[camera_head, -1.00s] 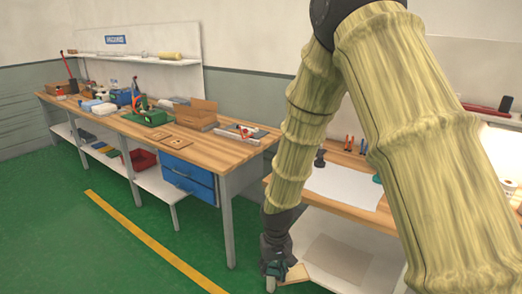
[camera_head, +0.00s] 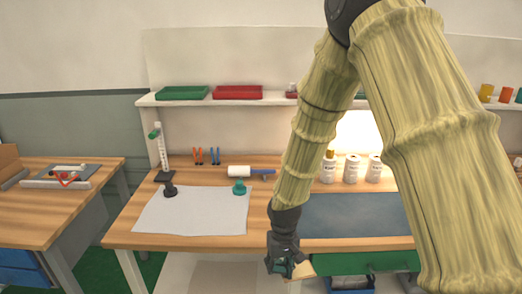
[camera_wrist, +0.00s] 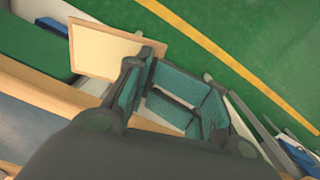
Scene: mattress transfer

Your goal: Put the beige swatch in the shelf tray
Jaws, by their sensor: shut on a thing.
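My gripper (camera_head: 287,267) is shut on the beige swatch (camera_head: 302,271), low in front of the bench's front edge in the head view. In the wrist view the swatch (camera_wrist: 105,50) is a flat cream square with a tan border, held at one edge by the fingers. On the wall shelf above the bench stand a green tray (camera_head: 182,92) and a red tray (camera_head: 238,92), both far above and left of my gripper. More small shelf items are partly hidden behind my arm.
The bench top (camera_head: 190,242) carries a white sheet (camera_head: 200,218), a dark mat (camera_head: 355,214), several cans, a roller (camera_head: 250,171) and a stand (camera_head: 162,152). A green drawer (camera_head: 370,262) is under the bench. Another bench (camera_head: 60,212) stands at left. The wall shelf (camera_head: 147,99) spans the back.

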